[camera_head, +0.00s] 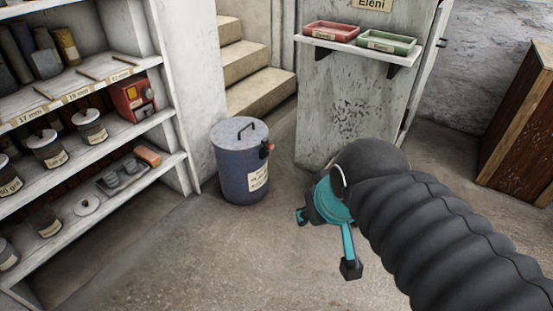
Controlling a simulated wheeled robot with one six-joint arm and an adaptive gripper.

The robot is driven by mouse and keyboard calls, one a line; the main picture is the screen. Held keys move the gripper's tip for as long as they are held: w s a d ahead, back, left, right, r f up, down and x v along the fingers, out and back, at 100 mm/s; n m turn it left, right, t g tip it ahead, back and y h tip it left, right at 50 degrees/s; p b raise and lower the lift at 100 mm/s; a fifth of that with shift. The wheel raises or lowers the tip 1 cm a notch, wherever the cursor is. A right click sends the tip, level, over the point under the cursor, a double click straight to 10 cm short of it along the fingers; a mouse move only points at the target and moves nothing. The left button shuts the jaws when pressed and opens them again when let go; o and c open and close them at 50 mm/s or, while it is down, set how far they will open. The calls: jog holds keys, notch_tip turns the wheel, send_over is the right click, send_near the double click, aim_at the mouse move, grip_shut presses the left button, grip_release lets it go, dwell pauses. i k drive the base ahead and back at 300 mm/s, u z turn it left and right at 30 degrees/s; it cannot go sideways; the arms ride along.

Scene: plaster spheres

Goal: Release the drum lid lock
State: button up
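A blue-grey drum (237,177) stands upright on the floor near the middle of the head view. Its grey lid (228,137) is on top and has a dark handle (246,130). A small orange-red and dark lock (267,148) sits at the drum's upper right side, near the rim. A pale label is on the drum's front. My gripper (326,243) has teal fingers with dark tips, spread apart with nothing between them. It is to the right of the drum and lower in the picture, apart from it. My black sleeved arm hides part of the gripper.
White shelves (105,140) with jars and boxes stand at the left. Steps (250,75) rise behind the drum. A worn grey panel (345,115) carries a ledge with a red tray (331,31) and a green tray (387,42). A wooden cabinet (520,125) is at the right. The floor before the drum is clear.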

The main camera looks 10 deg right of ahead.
aim_at(265, 141)
jog(key=z, duration=0.3)
jog(key=i, duration=1.45)
jog(key=u, duration=0.5)
